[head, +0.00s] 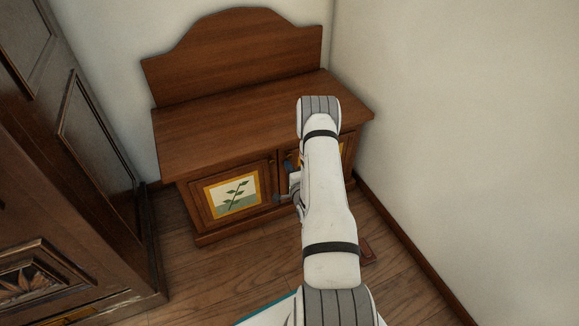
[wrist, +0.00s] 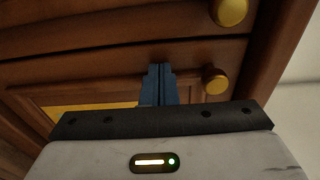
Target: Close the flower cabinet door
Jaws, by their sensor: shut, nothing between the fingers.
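The wooden cabinet (head: 225,130) stands against the back wall in the head view. Its left door (head: 192,205) bears a yellow-framed picture of a green plant and looks flush with the front. The right door is mostly hidden behind my arm; bits of its yellow-framed panel (head: 347,148) show beside the arm. I cannot tell how far that door is open. My gripper (head: 276,198) is low in front of the cabinet, near the middle of its front. In the wrist view, its blue fingers (wrist: 158,85) are together and empty, close to wood and a gold knob (wrist: 215,80).
A dark carved armoire (head: 70,170) stands close on the left. A plain wall (head: 460,130) rises on the right. Wooden floor (head: 215,270) is clear in front of the left door.

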